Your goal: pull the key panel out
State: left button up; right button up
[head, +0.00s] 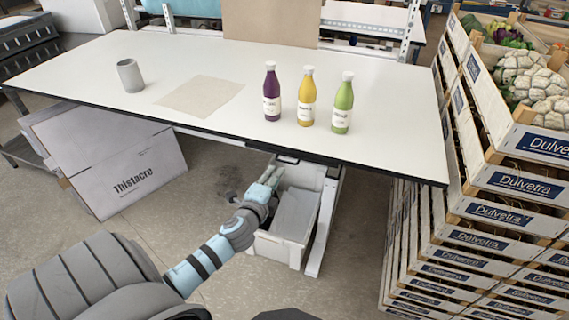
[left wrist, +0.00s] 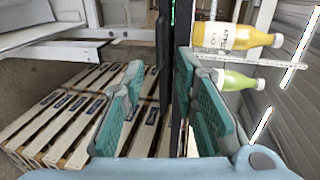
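The key panel appears to be the slim dark piece (head: 288,159) under the front edge of the white table (head: 390,110). In the left wrist view a dark upright strip (left wrist: 163,60) runs between the fingers; I cannot tell for sure whether it is the panel or the table edge. My left gripper (head: 272,174) is just below the table's front edge. Its teal fingers (left wrist: 160,105) are apart in the left wrist view, one on each side of the dark strip, with no clear grip on it. My right gripper is not in view.
Purple (head: 271,94), yellow (head: 306,98) and green (head: 342,104) bottles, a grey cup (head: 130,76) and a brown sheet (head: 201,96) are on the table. A pale bin (head: 270,247) stands below. Stacked crates (head: 480,240) bound the right; a carton (head: 125,175) leans at left.

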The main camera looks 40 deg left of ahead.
pick_arm(q)
jog(key=b+x, duration=0.1)
jog(key=x, duration=0.8)
jog(key=shift+f, duration=0.1)
grip_shut()
